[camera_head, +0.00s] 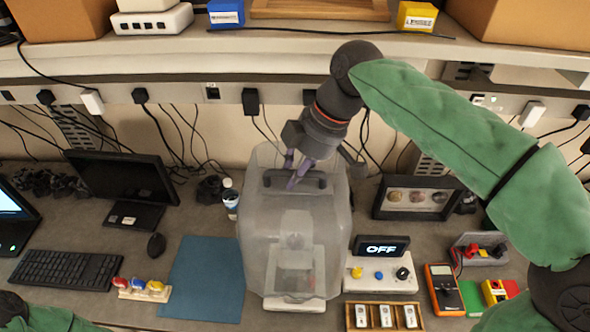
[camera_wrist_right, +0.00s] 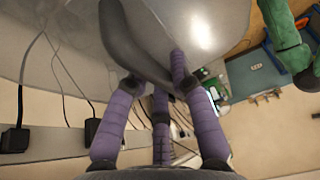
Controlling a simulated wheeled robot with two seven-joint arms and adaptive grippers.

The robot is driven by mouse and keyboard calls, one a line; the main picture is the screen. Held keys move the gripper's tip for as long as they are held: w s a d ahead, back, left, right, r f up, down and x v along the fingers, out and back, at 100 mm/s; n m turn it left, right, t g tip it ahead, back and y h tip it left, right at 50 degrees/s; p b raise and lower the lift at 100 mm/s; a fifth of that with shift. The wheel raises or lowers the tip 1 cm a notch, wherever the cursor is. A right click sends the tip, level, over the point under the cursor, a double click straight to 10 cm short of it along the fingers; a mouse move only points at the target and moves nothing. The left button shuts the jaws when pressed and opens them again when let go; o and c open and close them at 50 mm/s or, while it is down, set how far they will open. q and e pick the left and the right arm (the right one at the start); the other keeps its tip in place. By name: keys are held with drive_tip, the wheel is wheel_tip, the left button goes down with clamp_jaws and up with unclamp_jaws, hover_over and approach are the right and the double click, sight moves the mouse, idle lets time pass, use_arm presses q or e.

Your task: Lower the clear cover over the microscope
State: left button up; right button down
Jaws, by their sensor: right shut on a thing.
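The clear cover (camera_head: 262,225) is a translucent box with a dark handle (camera_head: 315,181) on its top. Through its front wall I see the pale microscope (camera_head: 294,250), blurred by the plastic, with its white base (camera_head: 295,303) showing at the bottom edge. My right gripper (camera_head: 298,178), with purple fingers, is shut on the handle from above. In the right wrist view the fingers close around the dark handle (camera_wrist_right: 125,45). I cannot tell whether the cover's lower rim touches the bench. My left arm shows only as a green sleeve at the lower left; its gripper is out of view.
A blue mat (camera_head: 205,280) lies left of the cover, and a white bottle (camera_head: 230,198) stands close behind it. A box with an "OFF" display (camera_head: 381,246) is close on the right. A wooden tray (camera_head: 384,316) sits in front right. A monitor (camera_head: 122,180) stands at left.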

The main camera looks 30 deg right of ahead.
drive_tip(key=shift+s+f+b, duration=0.1)
drive_tip(key=shift+f+b, duration=3.05)
drive_tip(key=shift+f, duration=0.6)
wheel_tip(320, 180, down, 8)
drive_tip(key=b, duration=0.6)
drive_tip(key=shift+b, duration=0.4)
drive_tip(key=shift+s+a, duration=0.1)
wheel_tip(320, 180, down, 6)
drive_tip(key=b, duration=0.5)
